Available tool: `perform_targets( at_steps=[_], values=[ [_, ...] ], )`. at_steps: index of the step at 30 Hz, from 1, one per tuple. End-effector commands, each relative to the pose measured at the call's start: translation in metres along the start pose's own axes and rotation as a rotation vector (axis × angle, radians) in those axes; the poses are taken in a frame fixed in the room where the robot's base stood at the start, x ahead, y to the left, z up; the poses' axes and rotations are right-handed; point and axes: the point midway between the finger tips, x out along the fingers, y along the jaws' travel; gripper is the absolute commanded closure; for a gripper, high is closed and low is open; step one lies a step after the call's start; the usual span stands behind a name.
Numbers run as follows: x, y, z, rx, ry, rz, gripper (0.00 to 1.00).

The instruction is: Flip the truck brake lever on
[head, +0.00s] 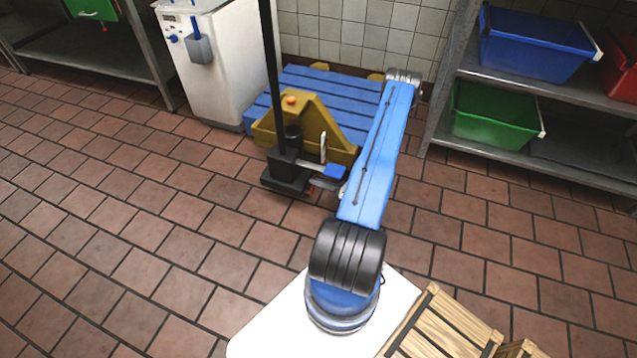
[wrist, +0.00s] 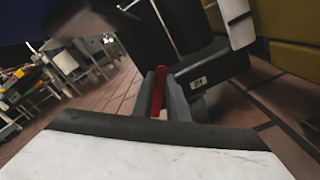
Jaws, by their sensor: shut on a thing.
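The pallet truck (head: 318,125) stands ahead with an ochre body, a black upright handle (head: 270,80) and a black foot. In the wrist view, the red brake lever (wrist: 158,92) stands tilted between the two dark fingers of my gripper (wrist: 162,85), low beside the truck's black housing (wrist: 210,65). My gripper is shut on the lever. In the head view, my arm reaches over to the truck's base, and the lever cannot be made out clearly there.
A blue slatted pallet (head: 330,82) sits behind the truck's body. A white machine (head: 205,65) stands to the left. A metal shelf (head: 540,158) with a blue bin (head: 530,45) and a green bin (head: 493,115) stands at right. The tiled floor (head: 130,215) at left is clear.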

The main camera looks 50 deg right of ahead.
Motion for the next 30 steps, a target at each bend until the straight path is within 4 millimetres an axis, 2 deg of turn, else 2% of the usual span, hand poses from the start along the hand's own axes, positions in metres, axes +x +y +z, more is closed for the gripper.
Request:
perform_targets(
  at_steps=[10,25,26,28,30],
  values=[
    [-0.0004,0.0074,-0.0007,-0.126,0.000,-0.001,1.00],
    [-0.0005,0.0085,-0.0010,-0.145,0.000,-0.001,1.00],
    [-0.0005,0.0085,-0.0010,-0.145,0.000,-0.001,0.84],
    [-0.0005,0.0085,-0.0010,-0.145,0.000,-0.001,0.67],
    [-0.0004,0.0085,-0.0010,-0.145,0.000,-0.001,0.67]
  ],
)
